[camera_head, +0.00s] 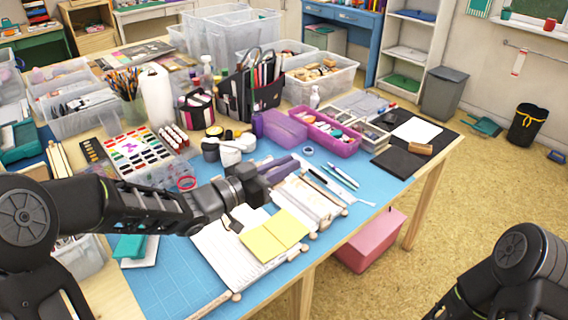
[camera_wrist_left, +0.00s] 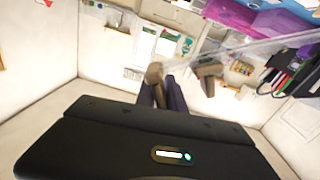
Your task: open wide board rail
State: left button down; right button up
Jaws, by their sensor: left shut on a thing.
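The wide white board (camera_head: 220,255) lies on the blue mat at the table's front, with yellow sheets (camera_head: 262,240) on it and wooden rail ends (camera_head: 237,297) at its edge. A narrower pale board with wooden rails (camera_head: 318,205) lies to its right. My left gripper (camera_head: 282,172) reaches over the mat, just beyond these boards. In the left wrist view its dark fingers (camera_wrist_left: 168,90) are close together, with a small brown, wood-like piece (camera_wrist_left: 153,72) at their tips. I cannot tell which part this is. My right gripper is out of view; only the right arm shows.
Pens (camera_head: 340,176) and a blue tape ring (camera_head: 308,151) lie right of the gripper. A purple box (camera_head: 280,129), a pink tray (camera_head: 325,136) and a paint palette (camera_head: 130,155) stand behind. A pink box (camera_head: 370,240) is on the floor.

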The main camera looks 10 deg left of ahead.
pick_arm(q)
jog(key=c, duration=1.6)
grip_release()
jog(key=shift+w+a+f, duration=0.2)
jog(key=shift+a, duration=0.15)
jog(key=shift+c, duration=0.2)
jog(key=shift+o, duration=0.4)
jog(key=shift+d+r, duration=0.1)
jog(key=shift+s, duration=0.1)
jog(key=v, duration=0.7)
jog(key=shift+s+a, duration=0.25)
jog(key=shift+s, duration=0.05)
jog(key=shift+r, duration=0.1)
